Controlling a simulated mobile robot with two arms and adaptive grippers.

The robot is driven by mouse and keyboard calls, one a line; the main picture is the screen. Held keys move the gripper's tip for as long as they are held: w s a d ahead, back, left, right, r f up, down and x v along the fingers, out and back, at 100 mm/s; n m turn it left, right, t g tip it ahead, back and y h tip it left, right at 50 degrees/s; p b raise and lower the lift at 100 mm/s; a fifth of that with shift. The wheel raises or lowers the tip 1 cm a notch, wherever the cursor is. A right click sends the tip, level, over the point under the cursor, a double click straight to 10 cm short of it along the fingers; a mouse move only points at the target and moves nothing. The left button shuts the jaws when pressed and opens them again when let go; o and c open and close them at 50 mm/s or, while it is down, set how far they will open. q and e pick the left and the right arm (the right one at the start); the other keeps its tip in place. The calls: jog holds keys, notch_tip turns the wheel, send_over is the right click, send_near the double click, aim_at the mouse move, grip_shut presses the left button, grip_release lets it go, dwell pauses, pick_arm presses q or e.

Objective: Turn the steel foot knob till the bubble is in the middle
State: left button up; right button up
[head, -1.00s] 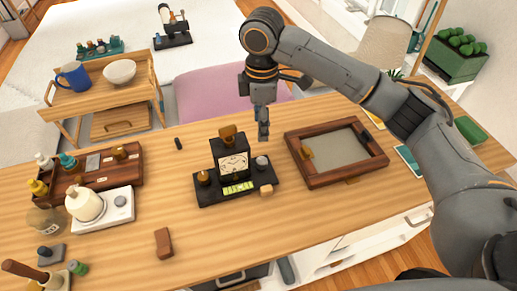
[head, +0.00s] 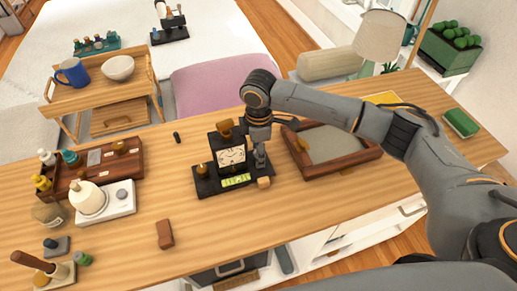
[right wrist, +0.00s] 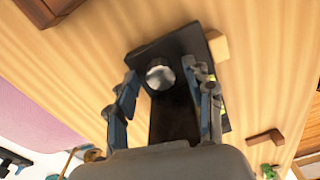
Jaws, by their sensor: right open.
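The clock (head: 231,157) stands upright on a black base (head: 212,189). A yellow-green level vial (head: 236,180) lies at the front of the base; its bubble is too small to place. A brass knob (head: 202,170) is at the base's left end. The steel foot knob (right wrist: 160,77) is round and silvery at the other end; in the head view my gripper mostly covers it. My right gripper (head: 260,163) is down over that end. In the right wrist view its open fingers (right wrist: 160,75) stand on either side of the steel knob, with gaps visible. My left gripper is not in view.
A small wooden block (head: 264,183) sits against the base's front right corner. A wooden-framed tray (head: 345,162) lies close to the right, under my right arm. A brown block (head: 165,234) lies in front. A wooden organizer (head: 128,160) and white dispenser stand left.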

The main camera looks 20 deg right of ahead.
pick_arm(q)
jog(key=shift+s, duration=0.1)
pick_arm(e)
grip_shut()
jog(key=n+p, duration=0.1)
jog(key=p, duration=0.1)
jog(key=n+p, duration=0.1)
jog(key=shift+s+r+p, duration=0.1)
jog(key=shift+r+p, duration=0.2)
jog(key=shift+p, duration=0.05)
jog(key=shift+f+n, duration=0.25)
jog(key=shift+n, duration=0.45)
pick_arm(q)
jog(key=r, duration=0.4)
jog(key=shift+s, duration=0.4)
pick_arm(e)
grip_release()
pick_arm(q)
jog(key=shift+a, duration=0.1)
